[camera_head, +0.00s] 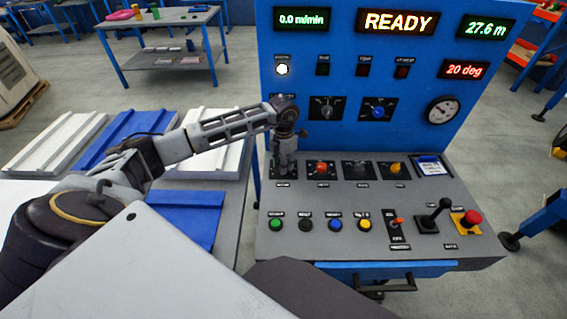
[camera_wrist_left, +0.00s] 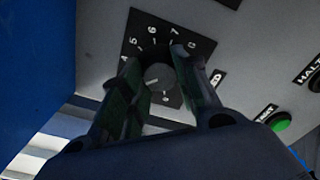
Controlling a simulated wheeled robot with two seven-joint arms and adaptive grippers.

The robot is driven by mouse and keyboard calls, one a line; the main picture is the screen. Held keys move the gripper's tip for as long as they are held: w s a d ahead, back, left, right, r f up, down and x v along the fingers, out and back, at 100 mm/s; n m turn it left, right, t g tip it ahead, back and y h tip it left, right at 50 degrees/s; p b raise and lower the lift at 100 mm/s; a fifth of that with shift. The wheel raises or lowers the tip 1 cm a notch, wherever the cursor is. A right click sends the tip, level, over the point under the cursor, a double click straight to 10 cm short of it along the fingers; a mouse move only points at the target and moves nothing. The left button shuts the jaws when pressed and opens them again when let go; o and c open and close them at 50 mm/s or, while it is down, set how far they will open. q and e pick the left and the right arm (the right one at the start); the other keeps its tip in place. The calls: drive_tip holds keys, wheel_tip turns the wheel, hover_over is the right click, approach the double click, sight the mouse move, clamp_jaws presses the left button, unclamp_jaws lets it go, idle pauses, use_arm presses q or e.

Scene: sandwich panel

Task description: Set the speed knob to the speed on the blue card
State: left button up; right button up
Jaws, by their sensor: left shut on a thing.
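The speed knob (camera_wrist_left: 158,77) is a round grey knob on a black dial plate (camera_wrist_left: 150,22) with white numbers around it. The letters "ED" show beside the plate, the rest of the label being covered. My left gripper (camera_wrist_left: 156,70) has a finger on each side of the knob and is shut on it. In the head view my left gripper (camera_head: 284,165) points down at the left end of the upper knob row and hides the knob there. Which number the knob points to is unclear. The blue card (camera_head: 430,167) lies at the right end of that row; its writing is too small to read.
Below are a green button (camera_head: 277,224), other buttons, a black lever (camera_head: 437,211) and a red stop button (camera_head: 470,217). The display (camera_head: 398,22) reads READY.

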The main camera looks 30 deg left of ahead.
use_arm(q)
drive_tip(key=shift+n, duration=1.6)
use_arm(e)
drive_tip(key=shift+s+d+f, duration=0.1)
drive_tip(key=shift+s+d, duration=0.05)
drive_tip(key=shift+s, duration=0.35)
drive_tip(key=shift+s+d+f, duration=0.1)
drive_tip(key=shift+s+d, duration=0.05)
drive_tip(key=shift+s, duration=0.35)
drive_tip(key=shift+w+r, duration=0.1)
drive_tip(key=shift+w, duration=0.1)
use_arm(q)
drive_tip(key=o, duration=0.7)
drive_tip(key=shift+c, duration=0.2)
drive_tip(key=o, duration=0.4)
drive_tip(key=shift+r, duration=0.75)
wheel_tip(320, 180, up, 10)
drive_tip(key=shift+r, duration=0.25)
use_arm(e)
drive_tip(key=shift+w, duration=0.1)
